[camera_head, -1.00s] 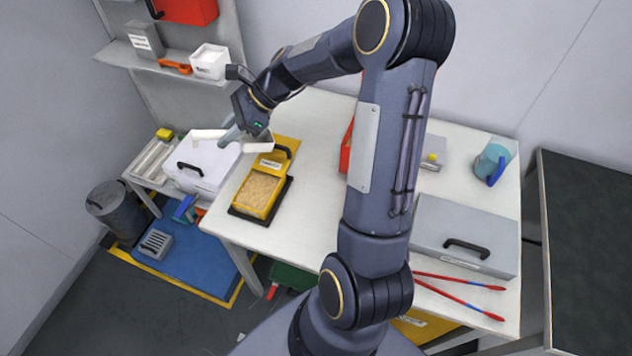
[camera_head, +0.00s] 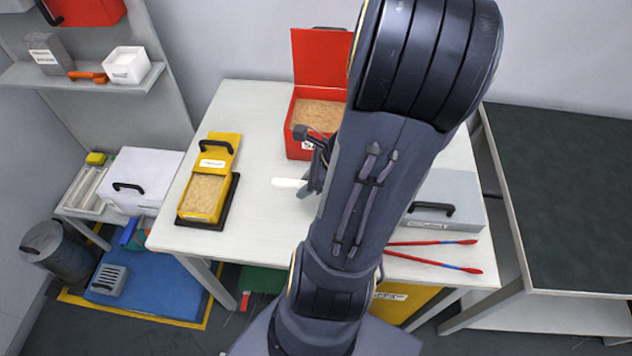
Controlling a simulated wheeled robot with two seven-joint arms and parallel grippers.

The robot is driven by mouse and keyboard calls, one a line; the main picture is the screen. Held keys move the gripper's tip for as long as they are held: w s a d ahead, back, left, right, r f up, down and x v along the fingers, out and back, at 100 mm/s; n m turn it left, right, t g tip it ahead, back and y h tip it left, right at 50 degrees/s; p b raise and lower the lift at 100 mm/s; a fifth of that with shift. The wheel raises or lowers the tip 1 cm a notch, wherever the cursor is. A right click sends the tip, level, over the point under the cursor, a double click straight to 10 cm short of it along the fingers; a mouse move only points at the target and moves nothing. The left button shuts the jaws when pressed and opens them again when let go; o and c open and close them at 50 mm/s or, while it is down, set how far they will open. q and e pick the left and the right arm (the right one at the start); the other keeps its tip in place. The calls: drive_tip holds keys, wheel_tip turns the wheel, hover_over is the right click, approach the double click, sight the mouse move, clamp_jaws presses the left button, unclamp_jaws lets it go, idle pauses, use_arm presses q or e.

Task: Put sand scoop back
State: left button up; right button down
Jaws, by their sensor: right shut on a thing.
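My right gripper (camera_head: 312,180) is over the table, left of and behind my own right arm, which hides part of it. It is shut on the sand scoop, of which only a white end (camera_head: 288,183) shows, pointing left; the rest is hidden. The open red box (camera_head: 302,148) of sand, its lid raised, stands just behind the gripper. The yellow box (camera_head: 203,218) of sand, lid open, stands on a dark tray to the left, apart from the gripper. My left gripper is out of view.
Bare tabletop (camera_head: 255,150) lies between the yellow and red boxes. A grey case (camera_head: 463,190) and red rods (camera_head: 430,243) lie to the right. A white case (camera_head: 145,165) is on the low left stand. A shelf (camera_head: 60,80) holds an orange tool (camera_head: 88,77) and white box (camera_head: 127,66).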

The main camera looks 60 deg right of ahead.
drive_tip(key=w+d+f, duration=0.2)
drive_tip(key=d+f, duration=0.1)
drive_tip(key=d, duration=0.1)
drive_tip(key=w+d+f, duration=0.2)
drive_tip(key=d+f, duration=0.1)
drive_tip(key=w+d+f+p, duration=0.1)
drive_tip(key=w+d+f, duration=0.1)
drive_tip(key=d+f, duration=0.1)
drive_tip(key=shift+d, duration=0.8)
drive_tip(key=shift+w+d+f, duration=0.1)
drive_tip(key=shift+f, duration=0.15)
drive_tip(key=f, duration=0.2)
drive_tip(key=f+p, duration=0.1)
drive_tip(key=shift+w+d+f, duration=0.1)
drive_tip(key=shift+d+f, duration=0.15)
drive_tip(key=shift+f, duration=0.05)
drive_tip(key=shift+a, duration=0.1)
drive_tip(key=shift+f, duration=0.2)
drive_tip(key=c, duration=1.3)
unclamp_jaws()
